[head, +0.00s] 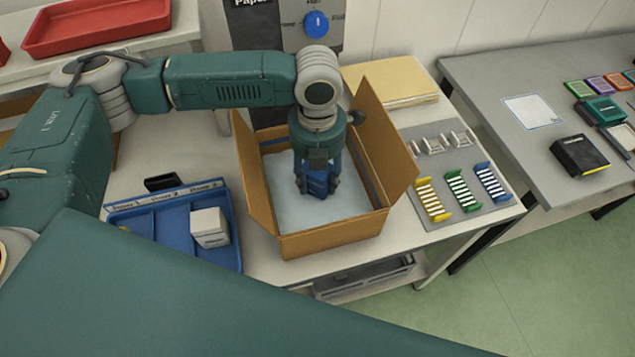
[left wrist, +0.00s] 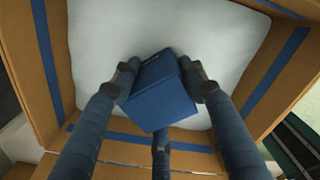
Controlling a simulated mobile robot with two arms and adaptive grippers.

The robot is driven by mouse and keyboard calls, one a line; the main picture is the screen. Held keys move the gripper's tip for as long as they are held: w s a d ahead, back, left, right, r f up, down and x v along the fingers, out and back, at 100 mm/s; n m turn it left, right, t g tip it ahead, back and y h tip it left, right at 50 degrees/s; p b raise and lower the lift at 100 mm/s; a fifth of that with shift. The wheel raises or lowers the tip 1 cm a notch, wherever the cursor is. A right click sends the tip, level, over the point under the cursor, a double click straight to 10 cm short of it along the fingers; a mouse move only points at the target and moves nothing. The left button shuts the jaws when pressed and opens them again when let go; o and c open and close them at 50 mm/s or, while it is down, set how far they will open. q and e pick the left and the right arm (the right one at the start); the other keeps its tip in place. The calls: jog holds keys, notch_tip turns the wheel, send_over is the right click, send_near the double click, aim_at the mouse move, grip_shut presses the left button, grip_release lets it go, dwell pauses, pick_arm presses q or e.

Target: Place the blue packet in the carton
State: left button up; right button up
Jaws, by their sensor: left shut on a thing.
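The carton (head: 333,246) is an open brown cardboard box on the white table, with its flaps spread. A white pad or lining (head: 276,210) covers its floor. My left gripper (head: 317,190) reaches down inside the carton from above. It is shut on the blue packet (head: 317,180). In the left wrist view the blue packet (left wrist: 161,95) sits tilted between the dark fingers, over the white lining; whether it touches the lining I cannot tell. The carton's walls with blue tape (left wrist: 276,80) surround it. My right gripper is not in view.
A blue tray (head: 190,225) with a white box (head: 210,228) stands left of the carton. Yellow, green and blue racks (head: 464,190) lie on a grey mat to the right. A yellowish stack (head: 393,80) is behind. A grey table (head: 510,120) stands at right.

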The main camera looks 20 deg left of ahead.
aim_at(318, 187)
pick_arm(q)
notch_tip(318, 187, down, 3)
jog(key=shift+r, duration=0.2)
jog(key=shift+f, duration=0.25)
jog(key=o, duration=1.2)
jog(key=shift+f, duration=0.15)
notch_tip(318, 187, up, 11)
jog(key=shift+r+b, duration=0.2)
jog(key=shift+b, duration=0.7)
jog(key=shift+r, duration=0.5)
